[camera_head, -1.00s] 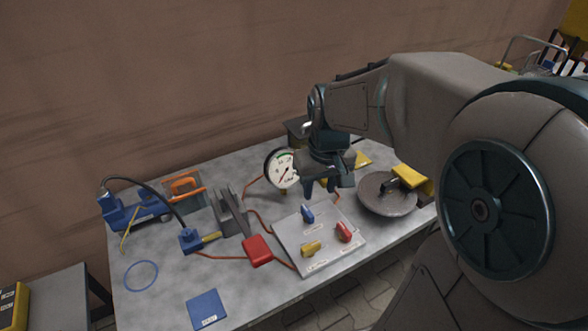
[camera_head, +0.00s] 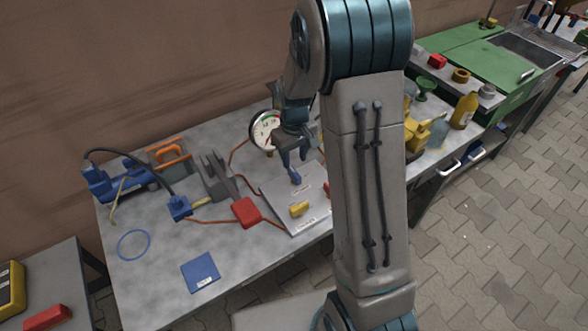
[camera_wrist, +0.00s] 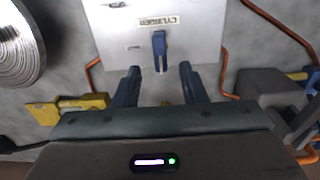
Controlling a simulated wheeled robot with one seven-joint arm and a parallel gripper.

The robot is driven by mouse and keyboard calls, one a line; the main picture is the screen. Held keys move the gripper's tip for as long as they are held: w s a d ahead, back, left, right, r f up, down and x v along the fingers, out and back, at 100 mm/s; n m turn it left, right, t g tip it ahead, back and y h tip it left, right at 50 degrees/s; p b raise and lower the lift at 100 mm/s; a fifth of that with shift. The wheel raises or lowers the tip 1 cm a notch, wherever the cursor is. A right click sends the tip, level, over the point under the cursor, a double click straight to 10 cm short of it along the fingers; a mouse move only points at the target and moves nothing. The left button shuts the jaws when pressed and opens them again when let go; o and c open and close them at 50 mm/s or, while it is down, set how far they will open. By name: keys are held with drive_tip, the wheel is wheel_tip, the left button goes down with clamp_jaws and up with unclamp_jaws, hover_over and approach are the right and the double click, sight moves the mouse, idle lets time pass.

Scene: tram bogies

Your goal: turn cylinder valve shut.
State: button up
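A pale valve panel (camera_head: 318,208) lies on the grey workbench, bearing a blue handle (camera_head: 296,177), a yellow handle (camera_head: 299,209) and a red handle (camera_head: 327,189) partly hidden by my arm. In the wrist view the blue handle (camera_wrist: 160,46) stands beside a label that appears to read "CYLINDER" (camera_wrist: 158,21), its lever pointing toward my gripper. My gripper (camera_wrist: 160,69) is open, with one finger to each side of the blue handle's line and nothing between them. The fingertips appear just short of the handle. In the head view my gripper (camera_head: 294,156) is close above it.
A round gauge (camera_head: 265,131) stands behind the panel, close to my gripper. A red box (camera_head: 246,211), grey clamp-like block (camera_head: 219,177) and blue tool (camera_head: 124,187) are to the left.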

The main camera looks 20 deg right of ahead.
sight(295, 172)
wheel_tip(295, 172, down, 6)
drive_tip(key=shift+r, duration=0.1)
clamp_jaws()
